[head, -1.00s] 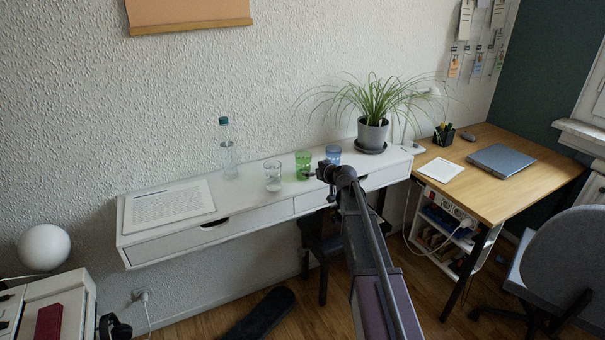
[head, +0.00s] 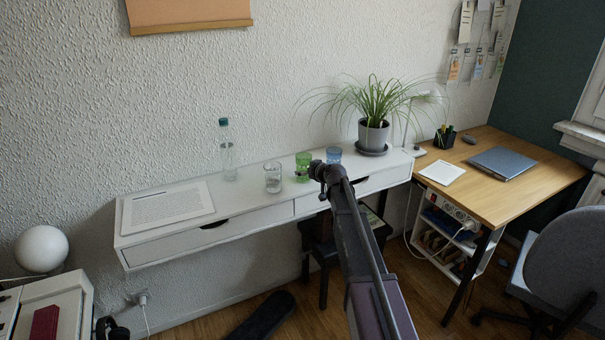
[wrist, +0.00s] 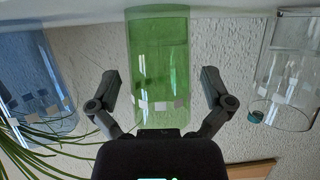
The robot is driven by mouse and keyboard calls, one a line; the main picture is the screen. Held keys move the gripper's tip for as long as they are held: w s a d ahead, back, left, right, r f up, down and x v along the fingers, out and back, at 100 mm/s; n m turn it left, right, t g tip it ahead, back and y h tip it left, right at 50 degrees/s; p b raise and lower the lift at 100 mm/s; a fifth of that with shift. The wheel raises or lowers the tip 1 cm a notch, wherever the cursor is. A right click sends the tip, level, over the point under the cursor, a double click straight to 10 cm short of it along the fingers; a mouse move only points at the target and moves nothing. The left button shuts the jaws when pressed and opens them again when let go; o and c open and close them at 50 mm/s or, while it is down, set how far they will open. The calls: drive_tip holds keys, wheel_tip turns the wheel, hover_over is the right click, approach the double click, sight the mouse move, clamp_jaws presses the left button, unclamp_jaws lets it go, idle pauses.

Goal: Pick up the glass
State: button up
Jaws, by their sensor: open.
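Three glasses stand in a row on the white wall shelf (head: 245,187): a clear glass (head: 273,178), a green glass (head: 302,162) and a blue glass (head: 334,154). My gripper (head: 307,174) is at the shelf's front side, by the green glass, and partly covers its lower part in the head view. In the wrist view, which is upside down, the green glass (wrist: 158,60) lies centred between the open fingers (wrist: 160,80), with a gap on each side. The blue glass (wrist: 38,85) is to the left there and the clear glass (wrist: 290,75) to the right.
A water bottle (head: 228,160) and a sheet of paper (head: 168,207) are on the shelf's left part. A potted plant (head: 373,137) stands at its right end. A wooden desk with a laptop (head: 502,162) is at the right.

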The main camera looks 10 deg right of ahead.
drive_tip(key=shift+b+x, duration=0.3)
drive_tip(key=shift+x, duration=0.85)
drive_tip(key=c, duration=1.1)
